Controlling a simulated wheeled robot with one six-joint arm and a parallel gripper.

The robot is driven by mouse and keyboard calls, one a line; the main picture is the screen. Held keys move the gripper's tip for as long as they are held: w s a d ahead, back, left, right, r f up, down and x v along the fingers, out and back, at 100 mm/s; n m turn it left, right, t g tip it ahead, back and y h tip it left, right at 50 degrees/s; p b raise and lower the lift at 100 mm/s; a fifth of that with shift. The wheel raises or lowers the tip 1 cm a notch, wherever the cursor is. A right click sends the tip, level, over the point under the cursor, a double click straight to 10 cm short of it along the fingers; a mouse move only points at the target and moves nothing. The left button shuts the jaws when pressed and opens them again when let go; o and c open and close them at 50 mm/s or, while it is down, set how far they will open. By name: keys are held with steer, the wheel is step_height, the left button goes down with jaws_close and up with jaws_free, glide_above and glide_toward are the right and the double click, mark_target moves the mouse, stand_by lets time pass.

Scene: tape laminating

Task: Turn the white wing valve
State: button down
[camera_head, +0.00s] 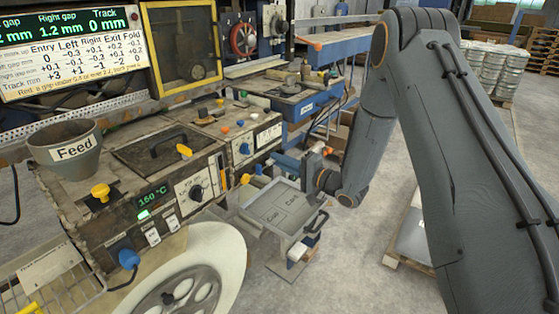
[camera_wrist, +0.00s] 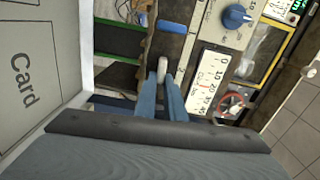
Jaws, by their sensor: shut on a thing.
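The white wing valve (camera_wrist: 162,68) shows in the wrist view as a small pale piece between the tips of my gripper (camera_wrist: 164,82). The two blue fingers are shut on it, one on each side, and cover part of it. In the head view my gripper (camera_head: 286,162) reaches left from my wrist to the right end of the machine's front. The valve itself is too small and hidden there to make out clearly.
A grey tray (camera_head: 251,208) marked "Card" lies just below my gripper. A white scale panel (camera_wrist: 208,82) and a blue knob (camera_wrist: 236,16) are close to the valve. The machine also bears a funnel marked "Feed" (camera_head: 75,151) and a yellow knob (camera_head: 100,192).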

steer(key=shift+f+m, duration=0.1)
steer(key=shift+m, duration=0.4)
steer(key=c, duration=1.8)
jaws_free()
steer(key=shift+c, duration=0.2)
steer(key=b+v, duration=0.2)
steer(key=v, duration=0.5)
steer(key=shift+s+d, duration=0.25)
steer(key=shift+d, duration=0.1)
